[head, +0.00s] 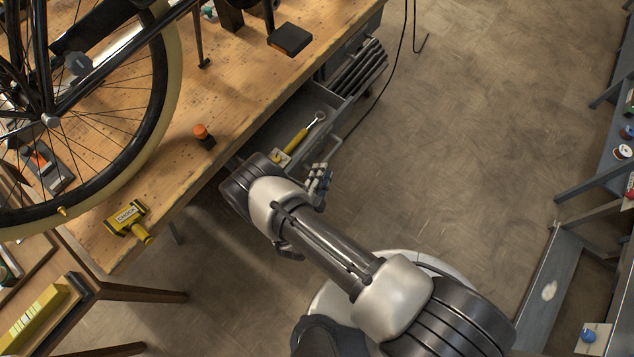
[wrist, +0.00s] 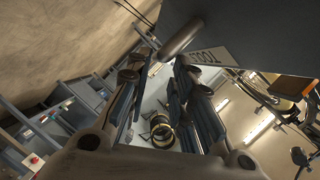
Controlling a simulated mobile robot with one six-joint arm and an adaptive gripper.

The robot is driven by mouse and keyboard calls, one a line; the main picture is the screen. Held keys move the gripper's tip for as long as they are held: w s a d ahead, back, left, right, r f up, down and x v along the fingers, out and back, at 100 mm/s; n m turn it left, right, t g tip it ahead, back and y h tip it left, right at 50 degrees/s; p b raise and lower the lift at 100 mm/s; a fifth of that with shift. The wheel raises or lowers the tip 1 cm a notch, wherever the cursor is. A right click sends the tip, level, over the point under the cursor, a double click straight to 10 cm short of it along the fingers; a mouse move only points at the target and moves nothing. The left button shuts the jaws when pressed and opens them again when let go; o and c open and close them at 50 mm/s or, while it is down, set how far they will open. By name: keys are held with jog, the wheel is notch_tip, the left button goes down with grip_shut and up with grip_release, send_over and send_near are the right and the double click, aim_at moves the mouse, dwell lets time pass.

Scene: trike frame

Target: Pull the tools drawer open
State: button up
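The tools drawer (head: 287,124) is a grey drawer under the workbench and stands out from it, its inside visible. A tool with a yellow handle (head: 296,141) and a ring end lies in it. In the wrist view the drawer's dark grey front (wrist: 250,32) fills the upper right, with an upside-down TOOLS label (wrist: 209,62). Its grey bar handle (wrist: 181,38) is just beyond my fingertips. My gripper (head: 319,178) is beside the drawer front. In the wrist view my gripper (wrist: 160,72) is open, with a clear gap between the fingers; contact with the handle is not visible.
The wooden workbench (head: 250,65) carries a bike wheel (head: 165,75), an orange-capped item (head: 203,134) and a yellow tool (head: 128,220). Dark bars (head: 359,68) lie beside the drawer. A grey shelf (head: 592,150) stands at right. Open floor (head: 470,130) lies between.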

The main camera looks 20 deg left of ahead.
jog(key=shift+v, duration=2.3)
